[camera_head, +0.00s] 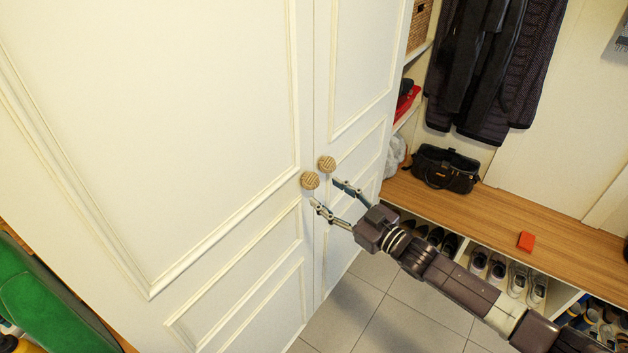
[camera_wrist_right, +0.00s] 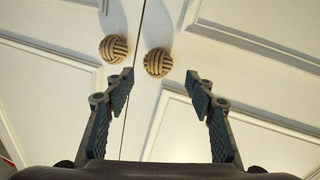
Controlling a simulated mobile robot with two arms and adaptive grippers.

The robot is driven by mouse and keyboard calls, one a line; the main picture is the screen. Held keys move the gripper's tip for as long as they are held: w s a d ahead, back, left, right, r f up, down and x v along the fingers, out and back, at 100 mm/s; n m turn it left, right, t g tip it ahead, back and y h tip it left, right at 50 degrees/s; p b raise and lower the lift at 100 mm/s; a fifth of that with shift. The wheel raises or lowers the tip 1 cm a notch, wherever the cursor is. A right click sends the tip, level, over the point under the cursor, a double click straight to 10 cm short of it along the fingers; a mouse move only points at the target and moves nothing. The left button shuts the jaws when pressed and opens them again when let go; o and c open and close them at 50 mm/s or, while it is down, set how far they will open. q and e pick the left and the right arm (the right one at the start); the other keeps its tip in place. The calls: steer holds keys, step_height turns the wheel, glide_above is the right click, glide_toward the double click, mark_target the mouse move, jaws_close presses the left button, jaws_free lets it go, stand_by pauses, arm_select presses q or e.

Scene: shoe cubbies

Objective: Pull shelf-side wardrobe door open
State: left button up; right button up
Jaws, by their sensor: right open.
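Two cream wardrobe doors stand side by side and look closed, with a narrow seam between them. The shelf-side door (camera_head: 358,75) is the right one in the head view, with a round woven-pattern knob (camera_head: 327,164). The other door (camera_head: 150,120) has a matching knob (camera_head: 310,180). My right gripper (camera_head: 323,191) is open and empty, its fingers pointing at the doors just below the knobs. In the right wrist view the shelf-side knob (camera_wrist_right: 158,62) appears between and beyond the fingertips (camera_wrist_right: 160,80), apart from them. The other knob (camera_wrist_right: 113,48) is left of it. My left gripper is out of view.
Right of the wardrobe is a wooden bench (camera_head: 560,220) with a black bag (camera_head: 445,168) and a red block (camera_head: 526,241). Shoes fill cubbies below, and dark coats (camera_head: 490,70) hang above. Grey tiled floor (camera_head: 390,315) is clear before the doors. A green object (camera_head: 45,300) is lower left.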

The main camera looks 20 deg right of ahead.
mark_target(317, 185)
steer(key=x, duration=0.2)
steer(key=p+x, duration=0.1)
steer(key=x, duration=0.2)
steer(key=shift+w+d, duration=0.2)
steer(key=shift+w, duration=0.05)
steer(key=shift+w+a+f, duration=0.1)
steer(key=shift+w+a, duration=0.2)
steer(key=shift+w, duration=0.05)
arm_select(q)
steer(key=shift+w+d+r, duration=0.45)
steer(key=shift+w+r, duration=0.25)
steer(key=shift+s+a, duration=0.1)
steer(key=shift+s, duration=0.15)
arm_select(e)
jaws_close()
